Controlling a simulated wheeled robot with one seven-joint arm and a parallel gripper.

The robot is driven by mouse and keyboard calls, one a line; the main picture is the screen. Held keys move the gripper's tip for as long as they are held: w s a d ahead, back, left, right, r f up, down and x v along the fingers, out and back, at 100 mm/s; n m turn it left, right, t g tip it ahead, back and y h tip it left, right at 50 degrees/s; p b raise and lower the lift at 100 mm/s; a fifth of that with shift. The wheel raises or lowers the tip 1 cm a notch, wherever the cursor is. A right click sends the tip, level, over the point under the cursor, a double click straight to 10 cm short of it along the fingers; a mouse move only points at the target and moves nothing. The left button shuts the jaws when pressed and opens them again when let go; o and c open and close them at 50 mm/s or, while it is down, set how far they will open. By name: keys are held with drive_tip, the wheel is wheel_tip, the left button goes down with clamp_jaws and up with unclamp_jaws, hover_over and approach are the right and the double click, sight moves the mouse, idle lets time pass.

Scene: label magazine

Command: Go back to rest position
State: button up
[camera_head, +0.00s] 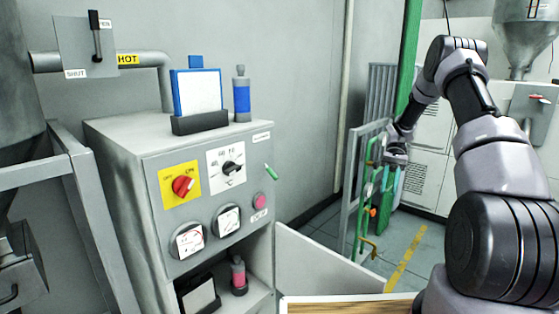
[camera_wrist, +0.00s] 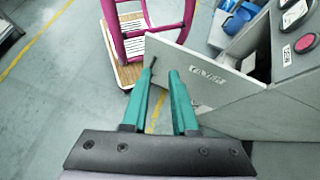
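My gripper (camera_wrist: 161,72) has two green fingers that stand apart with nothing between them. In the wrist view it hangs over the floor and the open cabinet door, in front of the grey cabinet (camera_wrist: 280,112). In the head view my arm reaches from the right edge up and then down, and its end is beside a green and grey railing. The fingers are hard to separate from the green bars there. The cabinet (camera_head: 125,160) stands at the left, apart from my arm.
The cabinet door (camera_head: 325,265) hangs open; it also shows in the wrist view (camera_wrist: 185,62). A blue-framed white panel (camera_head: 198,92) and a blue bottle (camera_head: 241,97) stand on top. A railing (camera_head: 351,190) stands at centre right. A magenta frame (camera_wrist: 109,40) stands beyond the door.

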drive_tip(key=s+a+r+n+t+h, duration=0.1)
drive_tip(key=s+a+r+t, duration=0.25)
drive_tip(key=r, duration=0.75)
drive_tip(key=s+a+r+t+h, duration=0.25)
drive_tip(key=s+r, duration=0.25)
drive_tip(key=r, duration=0.6)
drive_tip(key=s+a+r+t, duration=0.2)
drive_tip(key=s+r+t, duration=0.2)
drive_tip(key=s, duration=0.4)
drive_tip(key=s+a+r+t, duration=0.2)
drive_tip(key=s+r+t, duration=0.2)
drive_tip(key=s+t, duration=0.2)
drive_tip(key=s, duration=0.2)
drive_tip(key=shift+s+a+m+y, duration=0.3)
drive_tip(key=shift+s+a+y, duration=0.05)
drive_tip(key=shift+r, duration=0.1)
